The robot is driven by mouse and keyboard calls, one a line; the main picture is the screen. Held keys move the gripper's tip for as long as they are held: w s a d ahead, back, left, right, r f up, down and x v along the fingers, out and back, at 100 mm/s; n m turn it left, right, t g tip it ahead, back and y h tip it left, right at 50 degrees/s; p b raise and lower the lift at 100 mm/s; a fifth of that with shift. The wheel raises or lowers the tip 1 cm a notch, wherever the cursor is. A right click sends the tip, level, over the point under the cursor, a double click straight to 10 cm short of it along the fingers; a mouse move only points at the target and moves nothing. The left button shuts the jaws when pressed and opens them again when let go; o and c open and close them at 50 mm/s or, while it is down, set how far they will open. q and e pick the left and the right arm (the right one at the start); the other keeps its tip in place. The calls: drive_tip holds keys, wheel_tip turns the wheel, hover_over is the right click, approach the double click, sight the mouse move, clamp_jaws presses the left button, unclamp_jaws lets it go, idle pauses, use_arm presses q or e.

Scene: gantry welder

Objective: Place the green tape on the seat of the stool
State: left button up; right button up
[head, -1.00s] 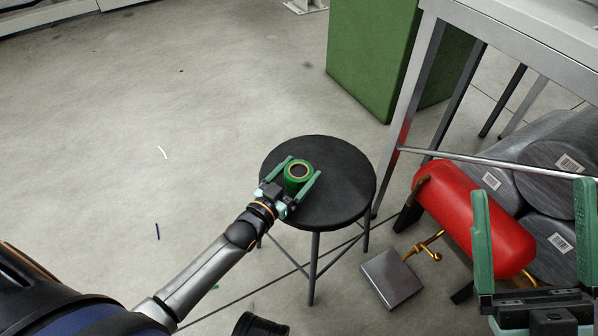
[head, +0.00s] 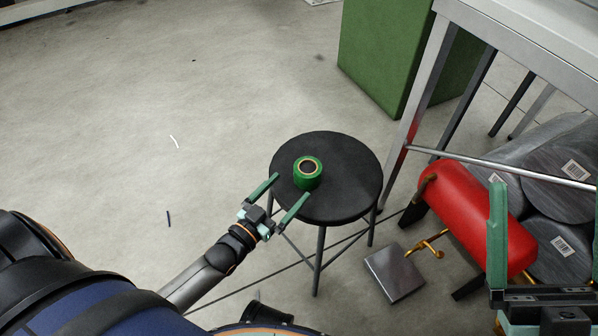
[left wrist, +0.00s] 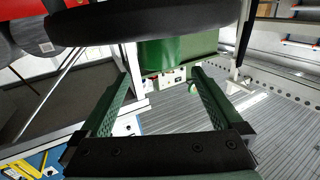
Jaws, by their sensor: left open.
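The green tape (head: 307,174), a roll with an orange-edged core, sits on the black seat of the stool (head: 345,170), left of its middle and inside the rim. My left gripper (head: 285,188) is open and empty, its fingertips just short of the roll, at the near left edge of the seat. In the left wrist view the two open fingers (left wrist: 158,82) have nothing between them, and the dark seat (left wrist: 150,20) crosses the top. My right gripper (head: 547,200) is at the right edge, open and empty, with one finger mostly cut off.
A red tank (head: 480,220) and grey cylinders (head: 550,170) lie right of the stool. A metal plate (head: 394,273) is on the floor near them. A table (head: 520,40) and green box (head: 385,50) stand behind.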

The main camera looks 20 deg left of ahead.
use_arm(q)
drive_tip(key=s+d+r+m+t+h, duration=0.1)
drive_tip(key=s+d+r+m+h, duration=0.2)
drive_tip(key=r, duration=0.9)
drive_tip(key=s+d+r+m+t+h, duration=0.2)
drive_tip(key=s+d+r+m+h, duration=0.1)
drive_tip(key=r, duration=1)
drive_tip(key=s+d+r+m+t+h, duration=0.1)
drive_tip(key=s+d+r+m+h, duration=0.2)
drive_tip(key=r, duration=0.9)
drive_tip(key=s+d+h, duration=0.1)
drive_tip(key=s+h, duration=0.1)
drive_tip(key=s, duration=0.1)
drive_tip(key=shift+s+r+m+h, duration=0.2)
drive_tip(key=shift+s+m+h, duration=0.1)
drive_tip(key=shift+s, duration=0.05)
